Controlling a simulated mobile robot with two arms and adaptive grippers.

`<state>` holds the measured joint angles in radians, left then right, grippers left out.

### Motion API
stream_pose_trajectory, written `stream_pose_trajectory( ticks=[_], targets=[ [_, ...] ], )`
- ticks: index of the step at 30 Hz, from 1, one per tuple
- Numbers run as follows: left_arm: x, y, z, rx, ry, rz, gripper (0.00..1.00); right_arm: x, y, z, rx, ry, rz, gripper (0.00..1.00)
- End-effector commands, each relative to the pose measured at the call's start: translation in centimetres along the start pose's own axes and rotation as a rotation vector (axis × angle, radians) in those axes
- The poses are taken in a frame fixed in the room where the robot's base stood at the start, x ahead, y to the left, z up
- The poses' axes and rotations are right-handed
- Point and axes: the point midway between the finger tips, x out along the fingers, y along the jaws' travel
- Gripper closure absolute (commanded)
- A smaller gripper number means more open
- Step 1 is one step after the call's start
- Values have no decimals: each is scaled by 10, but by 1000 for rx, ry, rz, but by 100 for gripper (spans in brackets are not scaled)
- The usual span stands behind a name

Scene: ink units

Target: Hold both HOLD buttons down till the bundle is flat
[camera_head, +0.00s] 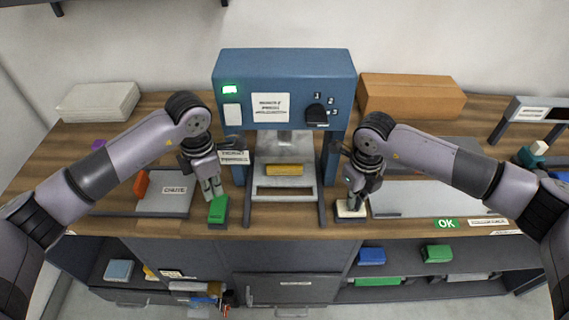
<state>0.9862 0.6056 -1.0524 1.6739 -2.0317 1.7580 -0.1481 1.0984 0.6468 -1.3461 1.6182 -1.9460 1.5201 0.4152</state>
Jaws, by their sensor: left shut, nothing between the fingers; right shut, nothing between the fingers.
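The blue press (230,70) stands at the middle back of the bench. A yellow bundle (284,169) lies on its grey bed, under the raised-looking grey ram (284,141); I cannot tell whether they touch. A green-topped button block (218,211) stands front left of the press. My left gripper (213,194) is shut and empty, fingers pointing down at its top. A cream-topped button (350,209) on a dark base stands front right. My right gripper (353,203) is shut and empty at its top. Contact and button depth are too small to judge.
A grey tray (165,194) lies left; a grey panel (420,197) lies right. A cardboard box (412,97) stands behind right. A green OK label (446,224) is on the front edge.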

Motion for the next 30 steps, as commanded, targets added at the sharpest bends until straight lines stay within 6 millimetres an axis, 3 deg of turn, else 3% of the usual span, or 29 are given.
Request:
stream_pose_trajectory(
  ticks=[16,30],
  targets=[
    [0,0,0,0,0,0,100,-43,0,0,0,-2,0,100],
    [0,0,0,0,0,0,100,-47,0,0,0,-1,0,100]
  ],
)
